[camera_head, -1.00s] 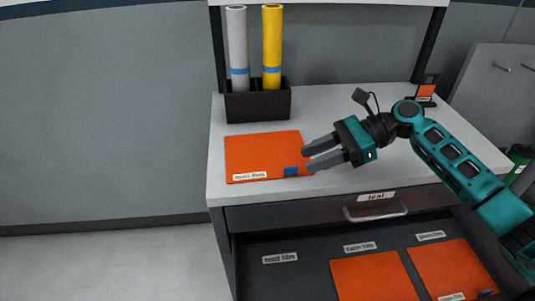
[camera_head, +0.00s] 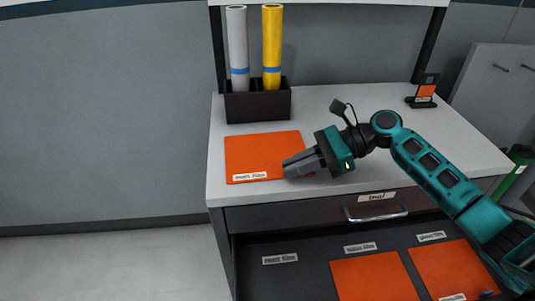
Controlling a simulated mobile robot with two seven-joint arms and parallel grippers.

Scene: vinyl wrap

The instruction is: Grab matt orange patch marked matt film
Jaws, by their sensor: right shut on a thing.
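The orange patch (camera_head: 258,153) lies flat on the white tabletop, near its front left edge. A small white label (camera_head: 250,177) at its lower left seems to read "matt film", though the print is blurred. My right gripper (camera_head: 290,168) reaches in from the right and is shut on the patch's lower right corner. My left gripper is not in view.
A dark holder (camera_head: 258,104) with a grey roll (camera_head: 238,45) and a yellow roll (camera_head: 272,45) stands behind the patch. Below, an open drawer (camera_head: 285,280) holds two more orange patches (camera_head: 372,277). A small stand (camera_head: 424,93) is at the back right.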

